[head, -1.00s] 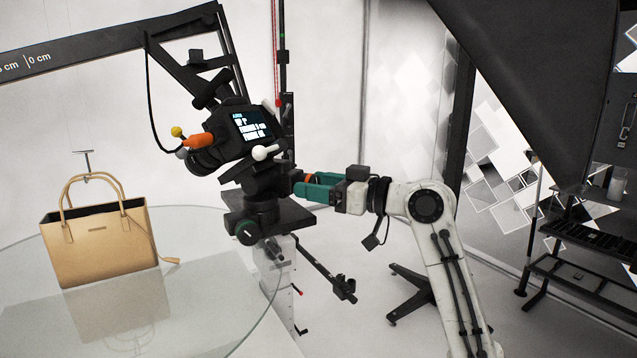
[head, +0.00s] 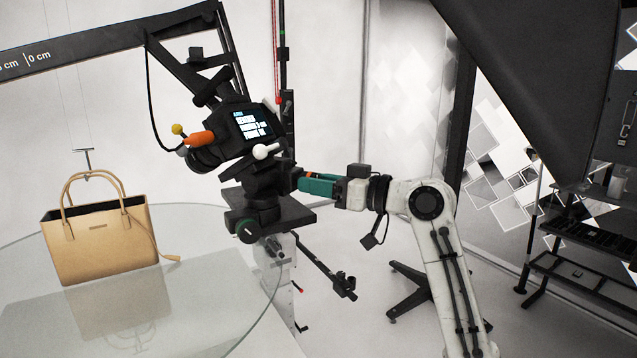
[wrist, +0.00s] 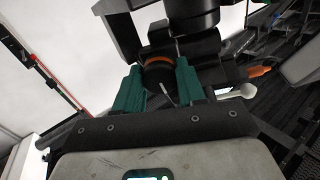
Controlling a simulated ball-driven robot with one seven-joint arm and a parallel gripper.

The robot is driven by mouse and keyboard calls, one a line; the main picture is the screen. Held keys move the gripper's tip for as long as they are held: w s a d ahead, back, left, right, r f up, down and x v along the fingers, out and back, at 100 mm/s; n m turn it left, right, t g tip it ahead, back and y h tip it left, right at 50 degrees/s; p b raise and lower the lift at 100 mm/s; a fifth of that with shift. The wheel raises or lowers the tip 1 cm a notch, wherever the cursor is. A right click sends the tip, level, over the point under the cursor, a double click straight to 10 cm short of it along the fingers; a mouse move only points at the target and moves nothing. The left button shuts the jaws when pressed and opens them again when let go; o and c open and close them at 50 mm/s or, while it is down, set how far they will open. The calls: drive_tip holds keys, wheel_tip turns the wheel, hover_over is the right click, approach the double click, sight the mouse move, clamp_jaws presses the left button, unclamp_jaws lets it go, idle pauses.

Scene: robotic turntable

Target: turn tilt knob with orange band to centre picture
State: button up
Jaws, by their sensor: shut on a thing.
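The black tilt knob with an orange band (wrist: 158,60) sits between the two green fingers of my gripper (wrist: 160,80) in the wrist view. A pale mark line shows on the knob's face. In the head view my gripper (head: 306,185) reaches from the right to the tripod head, and its fingers hide most of the knob. The camera (head: 240,135) stands on this head, tilted, with a lit screen (head: 254,124) whose text is too small to read surely. A tan handbag (head: 100,245) stands on the glass turntable (head: 215,300).
A white-tipped handle (head: 265,151) and an orange-tipped one (head: 201,138) stick out near the camera. A black arm (head: 110,47) with a cm scale runs above the handbag. A dark softbox (head: 540,70) hangs at upper right, with a rack (head: 570,270) below it.

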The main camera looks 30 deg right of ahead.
drive_tip(key=shift+m, duration=0.6)
drive_tip(key=o, duration=1.1)
drive_tip(key=shift+c, duration=0.2)
drive_tip(key=b+v, duration=0.3)
drive_tip(key=v, duration=0.7)
drive_tip(key=shift+s+d, duration=0.2)
drive_tip(key=shift+s, duration=0.15)
drive_tip(key=shift+f, duration=0.1)
